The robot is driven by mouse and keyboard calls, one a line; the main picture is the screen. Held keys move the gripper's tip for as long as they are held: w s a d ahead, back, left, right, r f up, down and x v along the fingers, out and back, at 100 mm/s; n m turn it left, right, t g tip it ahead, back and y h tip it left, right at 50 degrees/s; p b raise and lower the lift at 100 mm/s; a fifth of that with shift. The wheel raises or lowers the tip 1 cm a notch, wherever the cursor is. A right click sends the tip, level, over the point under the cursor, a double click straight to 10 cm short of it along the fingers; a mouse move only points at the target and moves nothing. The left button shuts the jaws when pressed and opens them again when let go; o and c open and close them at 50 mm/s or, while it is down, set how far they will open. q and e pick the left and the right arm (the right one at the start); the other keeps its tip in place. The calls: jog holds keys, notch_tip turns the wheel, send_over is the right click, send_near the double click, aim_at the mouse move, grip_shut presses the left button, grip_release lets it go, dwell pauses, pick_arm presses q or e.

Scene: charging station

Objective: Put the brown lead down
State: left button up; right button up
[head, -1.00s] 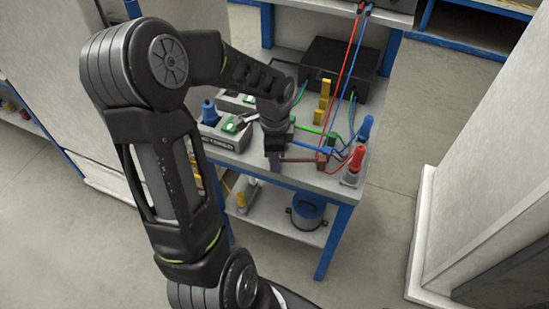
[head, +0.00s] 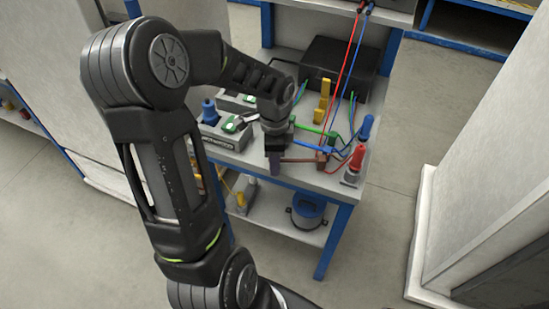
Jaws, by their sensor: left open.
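The brown lead (head: 299,159) lies near the front edge of the bench top. Its right end meets a small brown block (head: 322,158). Its left end is at the fingers of my left gripper (head: 274,166), which points down at the bench's front edge. The left gripper is open. The fingers are small and dark here, and I cannot tell whether the lead's end still touches them. My right gripper is not in view.
Green, blue and red leads (head: 312,129) run close behind the brown one. A red connector (head: 356,160) and a blue connector (head: 366,128) stand at right. Charger units with green switches (head: 234,124) sit at left. A yellow stepped piece (head: 322,103) and a black box (head: 340,68) stand behind.

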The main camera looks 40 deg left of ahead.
pick_arm(q)
notch_tip(320, 180, up, 12)
jog(key=shift+r, duration=0.1)
dwell(0.4)
dwell(0.7)
